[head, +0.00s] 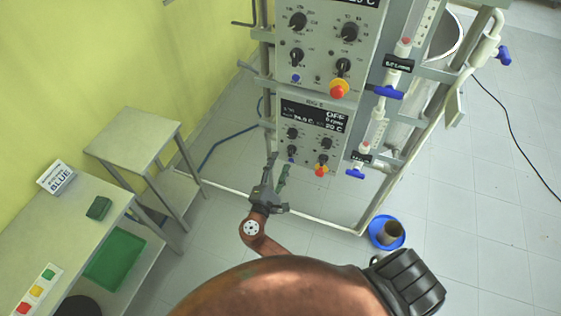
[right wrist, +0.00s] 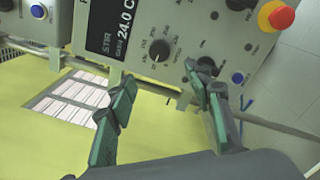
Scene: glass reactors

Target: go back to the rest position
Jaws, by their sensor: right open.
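My right gripper (head: 278,166) is open and empty in front of the lower control panel (head: 312,104) in the head view. In the right wrist view, the two dark green fingers of the right gripper (right wrist: 162,74) are spread apart before a grey panel (right wrist: 150,18) with black knobs. The right fingertip overlaps a small knob there; I cannot tell whether they touch. The lower panel's display (head: 315,113) reads OFF.
A red-and-yellow stop button (head: 321,170) and blue-handled valves (head: 355,173) sit on the rig. A blue dish (head: 386,232) with a brown cup stands on the floor.

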